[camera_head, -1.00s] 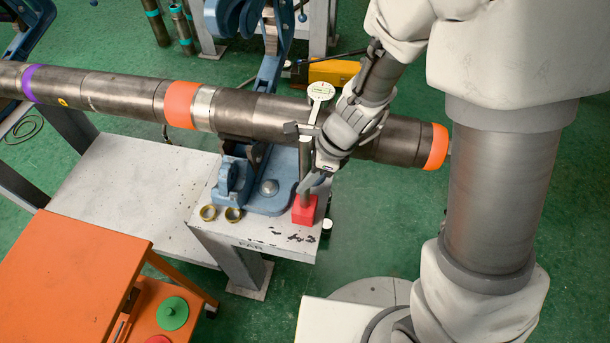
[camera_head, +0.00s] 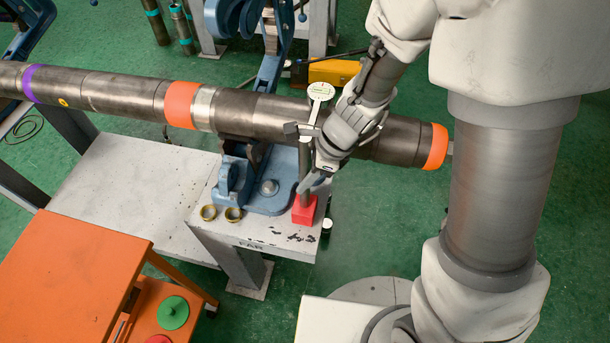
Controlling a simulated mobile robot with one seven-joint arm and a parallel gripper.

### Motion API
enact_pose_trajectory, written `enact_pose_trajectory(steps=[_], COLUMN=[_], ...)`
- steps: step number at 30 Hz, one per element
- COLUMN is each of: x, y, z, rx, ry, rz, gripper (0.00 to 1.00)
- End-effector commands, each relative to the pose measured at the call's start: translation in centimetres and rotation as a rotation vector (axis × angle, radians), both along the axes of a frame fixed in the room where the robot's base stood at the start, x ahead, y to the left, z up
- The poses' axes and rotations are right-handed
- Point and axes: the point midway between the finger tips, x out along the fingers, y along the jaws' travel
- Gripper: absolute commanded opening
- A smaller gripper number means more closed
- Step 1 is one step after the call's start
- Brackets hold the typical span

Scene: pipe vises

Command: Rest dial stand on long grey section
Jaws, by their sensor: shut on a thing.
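The dial stand has a red block base (camera_head: 304,210), an upright dark post and a round white dial (camera_head: 320,91) at the top. It is upright at the front right corner of the pale grey bench top (camera_head: 130,190). I cannot tell whether its base touches the top. My gripper (camera_head: 314,180) is shut on the stand's post from the right; its fingers are partly hidden. Behind them runs a long dark grey pipe (camera_head: 120,92) with purple and orange bands, resting in a blue vise (camera_head: 265,185).
Two brass rings (camera_head: 220,213) lie on the bench top left of the red base. An orange cart (camera_head: 65,275) with a green disc (camera_head: 172,312) stands at the front left. A yellow box (camera_head: 332,72) is behind the pipe. The bench top left of the vise is clear.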

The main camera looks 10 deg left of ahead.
Motion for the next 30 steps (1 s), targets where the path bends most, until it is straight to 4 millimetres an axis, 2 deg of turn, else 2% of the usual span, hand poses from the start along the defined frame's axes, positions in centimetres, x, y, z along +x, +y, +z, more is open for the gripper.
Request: enact_pose_trajectory(steps=[25, 26, 30], x=[0.11, 0.12, 0.08], y=[0.07, 0.07, 0.05], z=[-0.67, -0.6, -0.64], rx=[0.002, 0.002, 0.002], ry=[-0.003, -0.003, -0.002], rz=[0.0, 0.0, 0.0], gripper=[0.0, 0.35, 0.6])
